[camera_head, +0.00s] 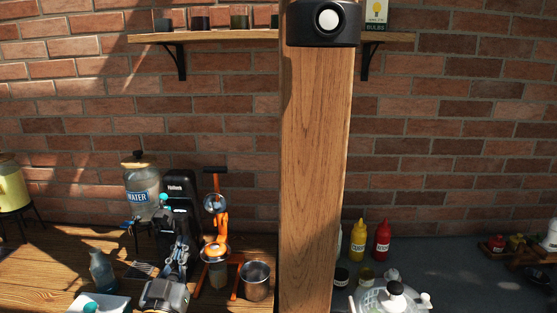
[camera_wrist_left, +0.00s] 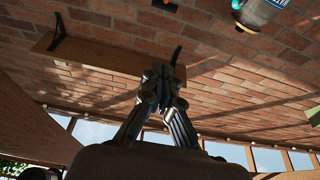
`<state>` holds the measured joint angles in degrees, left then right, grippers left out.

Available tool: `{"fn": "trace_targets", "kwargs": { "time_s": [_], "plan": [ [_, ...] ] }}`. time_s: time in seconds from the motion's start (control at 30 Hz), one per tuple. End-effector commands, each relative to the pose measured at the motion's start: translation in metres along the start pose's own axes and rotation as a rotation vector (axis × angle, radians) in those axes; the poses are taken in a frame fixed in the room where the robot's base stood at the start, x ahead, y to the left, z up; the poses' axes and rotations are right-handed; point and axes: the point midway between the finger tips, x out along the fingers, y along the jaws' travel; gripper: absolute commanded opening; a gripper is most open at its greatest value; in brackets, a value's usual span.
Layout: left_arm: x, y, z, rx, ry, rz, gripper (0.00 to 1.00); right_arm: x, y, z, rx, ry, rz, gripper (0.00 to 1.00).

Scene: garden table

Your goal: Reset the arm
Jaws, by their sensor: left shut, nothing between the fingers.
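My left gripper (camera_head: 181,246) is at the lower left of the head view, over the wooden counter, with its fingers pointing away towards the brick wall. It stands in front of a black machine. In the left wrist view my left gripper (camera_wrist_left: 161,80) shows its two fingers meeting at the tips, with nothing between them. Behind them are the brick wall and a wall shelf. My right gripper is in neither view.
A wooden post (camera_head: 315,180) splits the head view. Near my left gripper stand a water dispenser (camera_head: 142,185), an orange press (camera_head: 216,225), a metal cup (camera_head: 256,281) and a bottle (camera_head: 102,272). Yellow (camera_head: 358,240) and red (camera_head: 382,240) sauce bottles stand right of the post.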

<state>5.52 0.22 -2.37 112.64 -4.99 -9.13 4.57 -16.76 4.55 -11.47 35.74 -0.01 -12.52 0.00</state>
Motion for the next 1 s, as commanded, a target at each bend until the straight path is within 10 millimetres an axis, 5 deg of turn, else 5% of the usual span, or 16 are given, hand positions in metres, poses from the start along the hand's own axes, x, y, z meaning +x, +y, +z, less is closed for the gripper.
{"fn": "trace_targets", "kwargs": {
  "time_s": [0.27, 0.4, 0.5, 0.7, 1.0],
  "plan": [
    [-0.082, 0.003, 0.090, 0.021, -0.434, 0.011, 0.00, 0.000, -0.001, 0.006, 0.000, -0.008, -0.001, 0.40],
    [-0.169, 0.007, 0.141, 0.038, -0.779, 0.032, 0.00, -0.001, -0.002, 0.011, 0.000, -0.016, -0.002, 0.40],
    [-0.231, 0.009, 0.161, 0.052, -0.994, 0.051, 0.00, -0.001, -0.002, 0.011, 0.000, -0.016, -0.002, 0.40],
    [-0.321, 0.012, 0.171, 0.071, -1.288, 0.085, 0.00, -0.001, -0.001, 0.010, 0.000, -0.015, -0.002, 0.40],
    [-0.420, 0.013, 0.158, 0.097, -1.603, 0.131, 0.00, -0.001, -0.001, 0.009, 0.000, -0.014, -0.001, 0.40]
  ]
}}
